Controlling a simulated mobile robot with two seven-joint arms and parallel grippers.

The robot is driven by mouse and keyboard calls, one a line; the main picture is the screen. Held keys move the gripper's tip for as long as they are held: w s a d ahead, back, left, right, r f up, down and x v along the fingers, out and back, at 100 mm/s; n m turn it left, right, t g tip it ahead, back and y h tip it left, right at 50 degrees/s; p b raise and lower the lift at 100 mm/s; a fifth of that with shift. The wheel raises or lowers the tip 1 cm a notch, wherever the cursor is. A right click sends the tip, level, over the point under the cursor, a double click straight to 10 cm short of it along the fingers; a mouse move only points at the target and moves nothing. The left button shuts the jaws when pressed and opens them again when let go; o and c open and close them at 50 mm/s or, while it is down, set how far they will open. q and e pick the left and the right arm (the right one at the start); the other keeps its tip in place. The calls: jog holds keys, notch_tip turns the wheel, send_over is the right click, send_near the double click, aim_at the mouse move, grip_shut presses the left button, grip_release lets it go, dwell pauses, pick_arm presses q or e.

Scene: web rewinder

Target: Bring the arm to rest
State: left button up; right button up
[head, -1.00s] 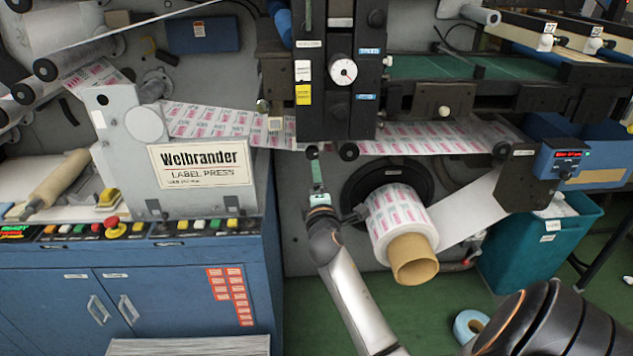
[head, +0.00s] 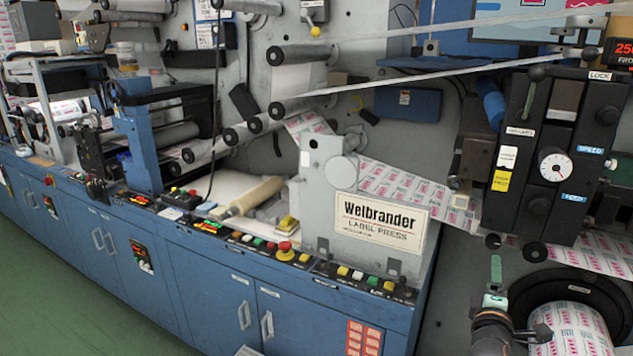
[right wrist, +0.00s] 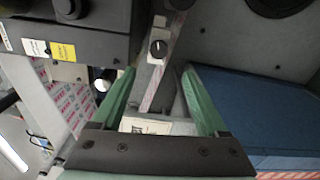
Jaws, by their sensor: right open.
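My right gripper (head: 496,264) stands upright at the lower right of the head view, in front of the grey machine face. Part of my right arm shows at the bottom edge. My left gripper is in neither current view.
The label roll (head: 572,330) is close to the right of my gripper. The dial block (head: 545,165) is above it. The Weibrander label press (head: 378,222) and blue cabinets (head: 215,290) extend to the left. Green floor (head: 60,290) is clear at lower left.

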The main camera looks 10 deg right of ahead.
jog(key=s+a+f+m+y, duration=0.1)
jog(key=s+a+f+y, duration=0.2)
jog(key=a+f, duration=0.25)
jog(key=s+a+f+m+g+y, duration=0.1)
jog(key=s+a+f+y, duration=0.15)
jog(key=a+f, duration=0.35)
jog(key=s+a+f+m+y, duration=0.1)
jog(key=s+a+f+y, duration=0.2)
jog(key=f, duration=0.4)
jog(key=s+a+f+m+g+y, duration=0.2)
jog(key=s+a+f+m, duration=0.1)
jog(key=s+a, duration=0.5)
jog(key=s+a+f+m+g+y, duration=0.2)
jog(key=s+a+f+m+y, duration=0.1)
jog(key=s+a+f, duration=0.3)
jog(key=s+a, duration=0.2)
jog(key=shift+s+f, duration=0.3)
jog(key=shift+s, duration=0.1)
